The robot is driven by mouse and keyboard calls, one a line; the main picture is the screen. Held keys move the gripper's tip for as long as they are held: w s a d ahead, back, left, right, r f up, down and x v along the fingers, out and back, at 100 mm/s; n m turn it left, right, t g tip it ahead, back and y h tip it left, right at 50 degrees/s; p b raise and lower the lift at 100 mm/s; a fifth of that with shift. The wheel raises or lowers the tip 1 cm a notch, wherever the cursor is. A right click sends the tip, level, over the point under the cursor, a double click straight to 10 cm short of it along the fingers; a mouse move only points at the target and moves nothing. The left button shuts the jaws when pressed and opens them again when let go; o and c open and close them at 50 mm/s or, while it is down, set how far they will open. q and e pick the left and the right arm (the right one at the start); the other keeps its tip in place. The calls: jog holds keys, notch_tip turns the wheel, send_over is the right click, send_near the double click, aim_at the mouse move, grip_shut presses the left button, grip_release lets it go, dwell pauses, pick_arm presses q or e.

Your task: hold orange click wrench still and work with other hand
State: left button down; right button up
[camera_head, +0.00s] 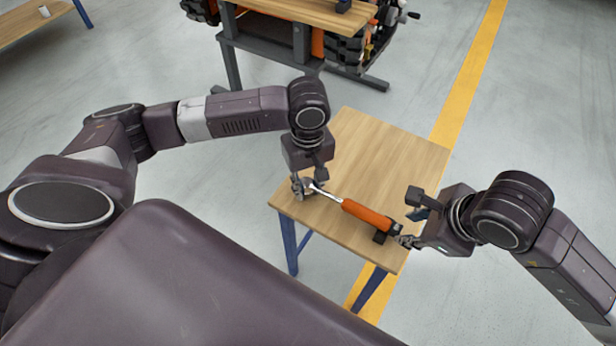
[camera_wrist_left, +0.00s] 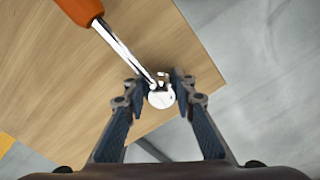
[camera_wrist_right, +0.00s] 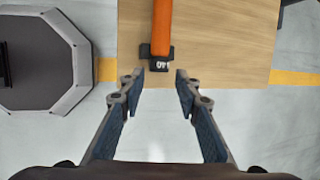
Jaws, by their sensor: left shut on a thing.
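The orange click wrench (camera_head: 368,213) has an orange handle and a shiny metal shaft, and lies across the wooden table. My left gripper (camera_head: 309,187) is shut on its metal head end; the left wrist view shows the round head between the fingertips (camera_wrist_left: 160,88) and the wrench's shaft (camera_wrist_left: 125,47) leading away. My right gripper (camera_head: 410,218) is open and empty at the handle's other end. In the right wrist view, the handle (camera_wrist_right: 162,25) ends in a black piece (camera_wrist_right: 158,55) with a white marking, just ahead of the open fingertips (camera_wrist_right: 160,82).
Another table (camera_head: 30,18) is at the far left. A yellow line (camera_head: 470,75) runs along the grey floor.

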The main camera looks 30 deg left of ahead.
aim_at(400, 230)
jog(key=shift+x, duration=2.3)
